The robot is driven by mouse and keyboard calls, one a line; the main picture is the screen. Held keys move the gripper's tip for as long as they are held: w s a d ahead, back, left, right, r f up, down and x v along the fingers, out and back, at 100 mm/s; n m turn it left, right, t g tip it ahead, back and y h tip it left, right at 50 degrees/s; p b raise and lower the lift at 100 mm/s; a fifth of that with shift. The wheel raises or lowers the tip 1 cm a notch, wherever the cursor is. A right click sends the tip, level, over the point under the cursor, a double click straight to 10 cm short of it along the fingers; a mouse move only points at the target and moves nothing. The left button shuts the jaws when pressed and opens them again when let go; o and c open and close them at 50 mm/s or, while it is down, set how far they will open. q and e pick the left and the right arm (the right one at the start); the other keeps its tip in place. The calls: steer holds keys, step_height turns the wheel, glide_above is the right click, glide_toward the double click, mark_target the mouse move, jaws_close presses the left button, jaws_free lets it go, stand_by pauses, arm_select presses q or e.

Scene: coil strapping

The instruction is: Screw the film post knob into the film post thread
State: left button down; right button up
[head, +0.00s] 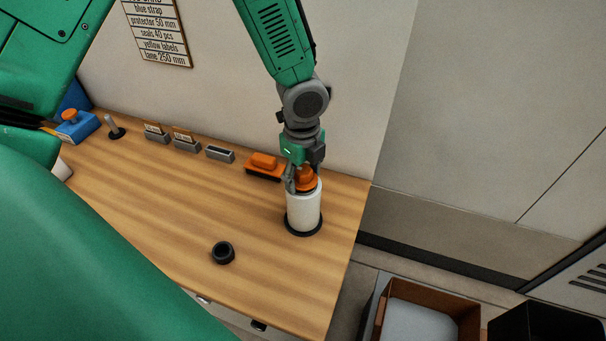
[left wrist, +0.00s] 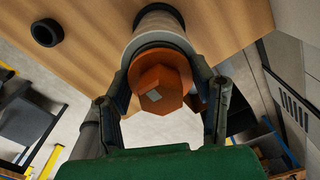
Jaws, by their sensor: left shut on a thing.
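The orange film post knob (head: 305,179) sits at the top of the white film roll (head: 304,210), which stands upright on a black round base (head: 303,230) near the table's right end. My left gripper (head: 304,184) comes from above and is shut on the knob. In the left wrist view the knob (left wrist: 160,82) shows its faceted orange head between the two fingers of the left gripper (left wrist: 166,92), with the white roll (left wrist: 160,28) beyond it. The film post thread is hidden by the knob and roll. My right gripper is not in view.
A black ring (head: 223,252) lies on the wooden table (head: 170,220). An orange block on a dark base (head: 264,166), grey holders (head: 185,140) and a blue box with an orange knob (head: 76,124) line the back. A brown bin (head: 425,310) stands beyond the table's right edge.

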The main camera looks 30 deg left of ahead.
mark_target(302, 168)
arm_select(q)
steer(key=c, duration=1.1)
jaws_free()
steer(key=shift+w+m, duration=0.1)
steer(key=shift+m, duration=0.8)
steer(key=o, duration=0.5)
steer(key=shift+r, duration=0.5)
step_height(302, 168, up, 11)
steer(key=shift+a+f, duration=0.1)
steer(key=shift+a, duration=0.05)
